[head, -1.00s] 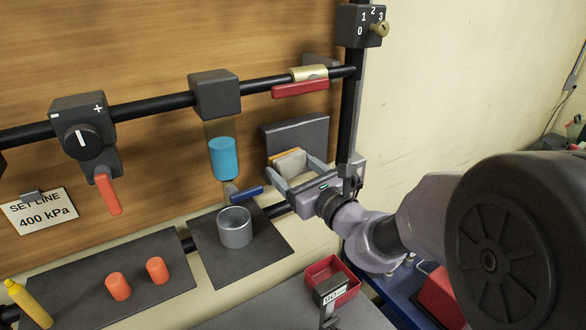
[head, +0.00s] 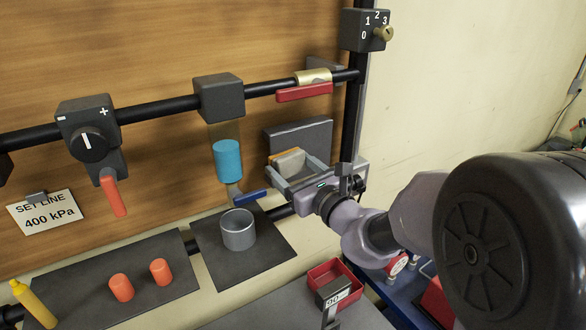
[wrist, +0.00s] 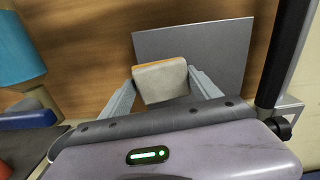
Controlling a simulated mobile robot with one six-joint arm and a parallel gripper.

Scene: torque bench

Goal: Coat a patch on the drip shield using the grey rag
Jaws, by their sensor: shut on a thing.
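The drip shield (head: 312,136) is a flat dark grey plate standing upright near the pipe frame's right post. It also shows in the wrist view (wrist: 217,48), tilted in the picture. My gripper (head: 290,166) is in front of the shield's lower left part. Its two fingers are shut on the sides of the grey rag (head: 288,162), a small pad with a pale grey face and an orange-yellow edge. In the wrist view the rag (wrist: 160,82) overlaps the lower left of the shield. Whether it touches the plate cannot be told. No coated patch can be made out.
Left of my gripper are a blue cylinder (head: 227,160), a blue lever (head: 250,197) and a grey cup (head: 238,231) on a dark mat. A black post (head: 353,115) stands close right of the shield. A red bin (head: 335,273) is below.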

